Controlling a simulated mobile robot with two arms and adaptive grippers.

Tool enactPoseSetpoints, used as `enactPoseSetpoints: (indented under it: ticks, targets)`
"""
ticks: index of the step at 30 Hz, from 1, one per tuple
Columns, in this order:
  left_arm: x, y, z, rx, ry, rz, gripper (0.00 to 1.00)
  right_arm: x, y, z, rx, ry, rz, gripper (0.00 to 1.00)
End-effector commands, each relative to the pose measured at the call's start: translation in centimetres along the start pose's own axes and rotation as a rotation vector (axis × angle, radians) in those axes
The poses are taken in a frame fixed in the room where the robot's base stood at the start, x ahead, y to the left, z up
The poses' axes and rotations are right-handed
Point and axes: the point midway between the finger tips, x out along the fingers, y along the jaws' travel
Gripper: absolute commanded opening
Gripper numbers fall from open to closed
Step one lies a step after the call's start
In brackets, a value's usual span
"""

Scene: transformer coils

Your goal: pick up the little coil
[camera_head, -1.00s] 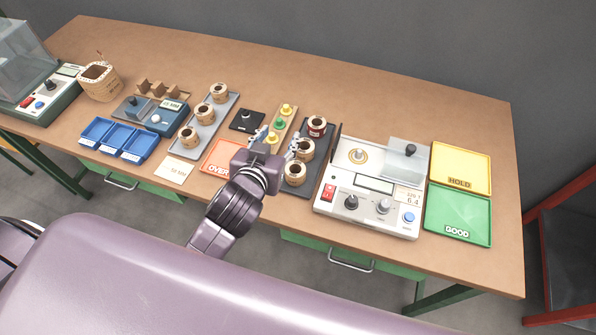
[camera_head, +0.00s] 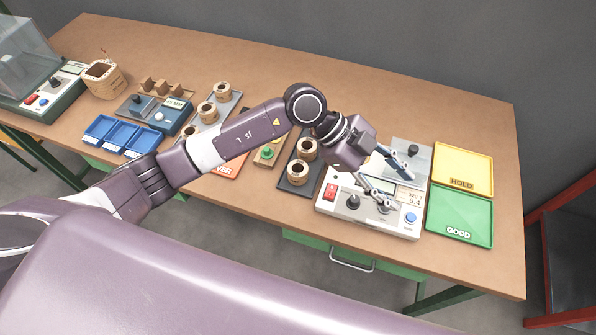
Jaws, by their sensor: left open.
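My left gripper (camera_head: 397,190) is open, with its fingers spread above the white tester (camera_head: 338,213) and nothing visible between them. Several small wound coils stand in view; I cannot tell which one is the little coil. Two, a coil (camera_head: 306,148) and a nearer coil (camera_head: 298,174), stand on the dark tray (camera_head: 286,185), left of my gripper. Other coils, at the back (camera_head: 222,88) and in the middle (camera_head: 206,111), stand on the grey tray (camera_head: 235,99); a third there is partly covered by my arm. My wrist hides the far end of the dark tray and the tester's left top. My right gripper is not in view.
The yellow HOLD tray (camera_head: 462,165) and green GOOD tray (camera_head: 459,211) are empty at the right. The rear of the wooden table (camera_head: 400,92) is clear.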

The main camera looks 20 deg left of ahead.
Motion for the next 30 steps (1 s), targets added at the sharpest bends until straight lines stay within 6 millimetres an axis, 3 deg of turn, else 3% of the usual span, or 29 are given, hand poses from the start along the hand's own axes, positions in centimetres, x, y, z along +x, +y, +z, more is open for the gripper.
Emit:
enactPoseSetpoints:
  ticks: [1,3,6,9,12,15,30]
  targets:
    - [-1.2,-0.1,3.7,-0.039,-0.15,0.041,0.46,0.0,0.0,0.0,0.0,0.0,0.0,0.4]
    - [-3.4,0.0,8.5,-0.115,-0.351,0.08,0.46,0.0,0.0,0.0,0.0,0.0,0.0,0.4]
    - [-7.5,-0.1,13.9,-0.225,-0.6,0.091,0.46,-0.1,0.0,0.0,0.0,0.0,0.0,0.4]
    - [-11.2,-0.2,17.2,-0.316,-0.78,0.076,0.46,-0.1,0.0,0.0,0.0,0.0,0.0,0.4]
    - [-13.6,-0.2,18.8,-0.372,-0.882,0.059,0.46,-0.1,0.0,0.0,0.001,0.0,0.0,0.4]
    - [-14.2,-0.1,19.7,-0.396,-0.919,0.054,0.46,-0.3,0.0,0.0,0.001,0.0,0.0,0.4]
    - [-10.8,1.7,24.7,-0.395,-0.916,0.057,0.46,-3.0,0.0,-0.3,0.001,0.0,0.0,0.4]
